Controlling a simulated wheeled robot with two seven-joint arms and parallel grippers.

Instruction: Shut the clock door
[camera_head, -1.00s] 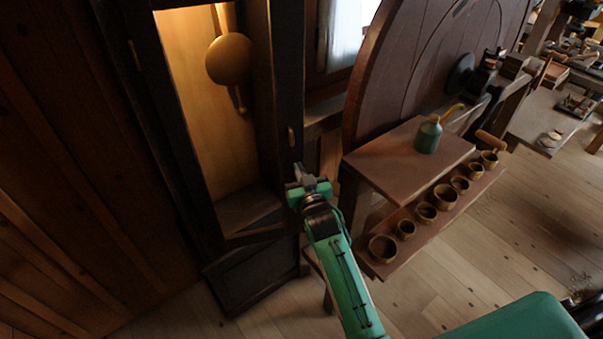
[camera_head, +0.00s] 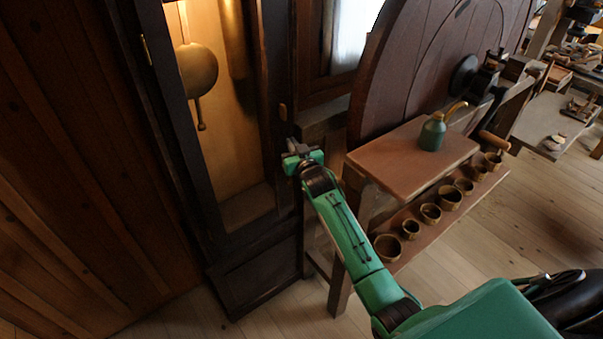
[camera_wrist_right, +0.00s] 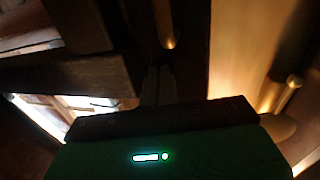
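The tall dark clock (camera_head: 262,262) stands left of centre in the head view, its lit inside showing a round brass pendulum bob (camera_head: 197,69). A brass hinge shows on the left of the door, and a small brass knob (camera_head: 283,113) sits on its right-hand stile (camera_head: 277,60). The door looks close to the case; I cannot tell whether a gap is left. My right gripper (camera_head: 296,145) is just below the knob, with fingers together and nothing held. The knob (camera_wrist_right: 168,40) shows beyond the fingertips in the right wrist view. My left gripper is out of view.
A small table with a wooden top (camera_head: 395,160) stands close right of my right arm, with a green oil can (camera_head: 432,132) on it. Several small bowls (camera_head: 430,213) line its lower shelf. A plank wall (camera_head: 50,200) is at left.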

